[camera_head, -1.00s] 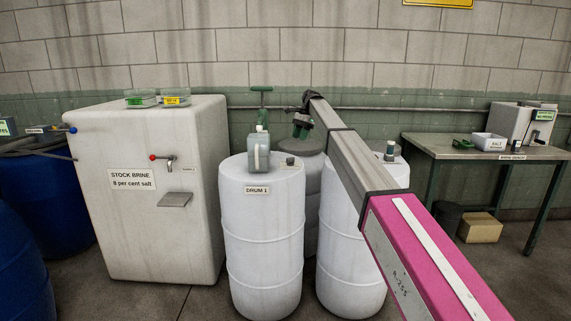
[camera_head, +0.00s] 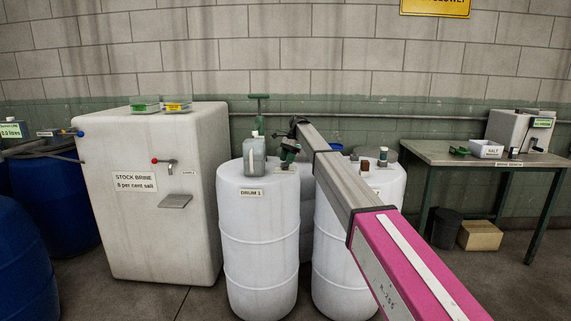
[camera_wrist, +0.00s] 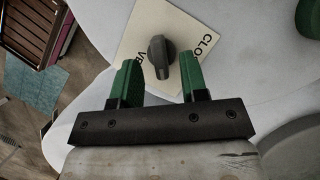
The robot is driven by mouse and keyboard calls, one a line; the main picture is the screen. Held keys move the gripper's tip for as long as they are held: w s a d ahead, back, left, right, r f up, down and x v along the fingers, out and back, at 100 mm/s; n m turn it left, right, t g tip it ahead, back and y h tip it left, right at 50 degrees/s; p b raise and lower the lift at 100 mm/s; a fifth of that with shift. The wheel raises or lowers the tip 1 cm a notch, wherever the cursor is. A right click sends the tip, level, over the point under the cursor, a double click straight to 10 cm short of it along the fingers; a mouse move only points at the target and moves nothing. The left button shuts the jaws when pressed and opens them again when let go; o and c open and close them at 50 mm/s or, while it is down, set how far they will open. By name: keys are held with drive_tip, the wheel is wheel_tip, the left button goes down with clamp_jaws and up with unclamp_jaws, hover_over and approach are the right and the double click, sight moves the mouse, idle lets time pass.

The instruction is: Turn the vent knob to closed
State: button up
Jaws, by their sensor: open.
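The vent knob (camera_wrist: 158,60) is a small dark grey knob on a cream label plate (camera_wrist: 139,33) on a white drum top. The plate's lettering is partly visible, with "CLO" to the right of the knob and "VE" below. In the wrist view my gripper (camera_wrist: 160,78) is open, with green fingers spread on either side of the knob's near end. I cannot tell whether they touch it. In the head view my gripper (camera_head: 289,158) is above the right side of the DRUM 1 top (camera_head: 235,176), and the knob is hard to make out there.
A grey jug (camera_head: 254,158) stands on DRUM 1, left of my gripper. A second white drum (camera_head: 385,190) stands to the right, partly behind my arm. The stock brine tank (camera_head: 140,240) is at left and a work table (camera_head: 440,158) at right.

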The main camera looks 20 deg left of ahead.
drive_tip(key=shift+x, duration=1.05)
clamp_jaws()
drive_tip(key=shift+n, duration=0.3)
drive_tip(key=n+h, duration=0.1)
drive_tip(key=n, duration=0.2)
drive_tip(key=shift+w+a+g, duration=0.1)
drive_tip(key=shift+g, duration=0.2)
drive_tip(key=shift+n+h, duration=0.7)
drive_tip(key=shift+n, duration=1.1)
unclamp_jaws()
drive_tip(key=shift+f, duration=0.1)
